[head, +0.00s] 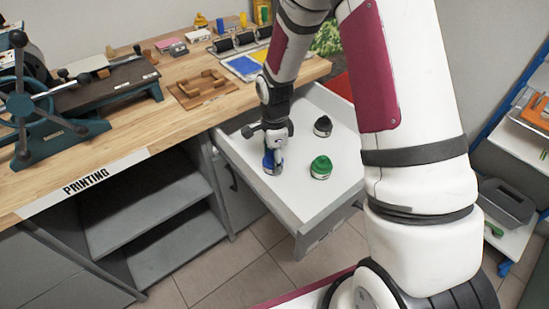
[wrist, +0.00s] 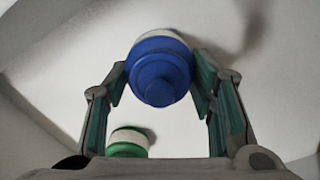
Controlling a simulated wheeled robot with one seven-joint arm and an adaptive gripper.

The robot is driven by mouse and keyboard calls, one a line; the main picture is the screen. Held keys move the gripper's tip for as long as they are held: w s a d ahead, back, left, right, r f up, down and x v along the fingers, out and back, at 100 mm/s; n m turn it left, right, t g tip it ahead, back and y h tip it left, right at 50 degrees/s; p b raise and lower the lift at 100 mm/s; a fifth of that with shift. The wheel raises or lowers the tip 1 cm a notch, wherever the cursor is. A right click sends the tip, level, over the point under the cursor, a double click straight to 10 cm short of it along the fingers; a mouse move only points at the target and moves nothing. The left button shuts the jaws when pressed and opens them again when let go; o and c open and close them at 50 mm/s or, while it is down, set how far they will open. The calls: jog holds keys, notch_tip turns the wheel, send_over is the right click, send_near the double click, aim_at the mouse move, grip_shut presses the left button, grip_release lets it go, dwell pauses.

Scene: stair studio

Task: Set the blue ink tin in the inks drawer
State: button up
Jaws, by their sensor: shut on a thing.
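The blue ink tin (wrist: 160,70) has a blue lid and a pale body. It also shows in the head view (head: 269,163), partly hidden by my gripper. My gripper (head: 274,158) is shut on the tin, with one finger on each side of it in the wrist view (wrist: 160,85). The tin is inside the open drawer (head: 295,205), at or close above its white floor; I cannot tell whether it touches. A green-lidded tin (head: 321,168) and a black-lidded tin (head: 323,126) stand in the same drawer. The green one also shows in the wrist view (wrist: 128,141).
The wooden worktop (head: 150,120) lies left of and behind the drawer. It carries a press (head: 50,100), a wooden frame (head: 202,88) and rollers (head: 243,40). Open shelves (head: 150,205) are below it. A shelf rack (head: 515,150) stands at right. The drawer's front part is bare.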

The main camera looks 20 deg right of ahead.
jog(key=o, duration=1.5)
jog(key=shift+f, duration=0.1)
